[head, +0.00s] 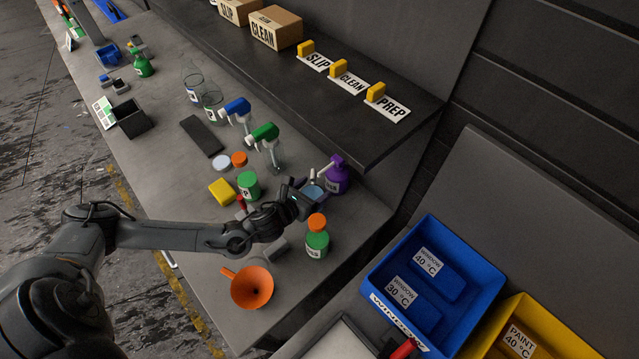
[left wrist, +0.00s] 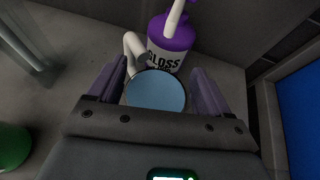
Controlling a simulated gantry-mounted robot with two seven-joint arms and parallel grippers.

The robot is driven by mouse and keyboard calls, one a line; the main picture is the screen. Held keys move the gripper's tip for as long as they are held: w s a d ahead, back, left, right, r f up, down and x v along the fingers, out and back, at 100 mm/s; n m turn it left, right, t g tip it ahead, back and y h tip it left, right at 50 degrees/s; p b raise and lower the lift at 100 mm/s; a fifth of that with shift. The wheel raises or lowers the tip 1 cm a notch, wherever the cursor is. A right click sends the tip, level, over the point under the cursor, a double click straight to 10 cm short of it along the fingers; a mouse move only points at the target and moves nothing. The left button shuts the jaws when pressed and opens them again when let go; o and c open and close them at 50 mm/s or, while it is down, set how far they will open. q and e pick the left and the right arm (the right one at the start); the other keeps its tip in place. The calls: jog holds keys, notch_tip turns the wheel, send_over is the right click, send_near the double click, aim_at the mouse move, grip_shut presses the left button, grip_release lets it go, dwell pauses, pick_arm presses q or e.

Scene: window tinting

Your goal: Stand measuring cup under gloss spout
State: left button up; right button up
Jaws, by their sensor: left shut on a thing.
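The measuring cup (head: 313,189) shows as a round, pale-blue opening; it also shows in the left wrist view (left wrist: 157,91). My left gripper (head: 306,195) is shut around it, with one finger on each side in the left wrist view (left wrist: 158,95). The gloss bottle (head: 337,178), white-labelled with a purple pump top, stands upright just beyond the cup; its label shows in the left wrist view (left wrist: 163,56). Its white spout (head: 325,168) points left towards the cup. I cannot tell whether the cup touches the bench or sits directly below the spout tip. My right gripper is out of view.
A green bottle with an orange cap (head: 317,240) stands close in front of my left gripper. An orange funnel (head: 252,287) lies nearer. A green tub (head: 248,185) and spray bottles (head: 267,140) stand left. The dark shelf (head: 370,150) overhangs behind the gloss bottle.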

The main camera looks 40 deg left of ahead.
aim_at(320, 184)
pick_arm(q)
jog(key=w, duration=0.4)
jog(key=shift+a+r, duration=0.15)
jog(key=shift+r, duration=0.05)
jog(key=shift+s+f, duration=0.15)
jog(key=shift+f, duration=0.4)
jog(key=shift+c, duration=0.4)
jog(key=shift+f, duration=0.15)
jog(key=shift+f, duration=0.1)
jog(key=o, duration=1.2)
jog(key=shift+c, duration=0.2)
jog(key=v, duration=1.1)
jog(key=shift+s+p, duration=0.1)
jog(key=shift+p, duration=0.2)
jog(key=shift+s+r, duration=0.2)
jog(key=shift+s, duration=0.25)
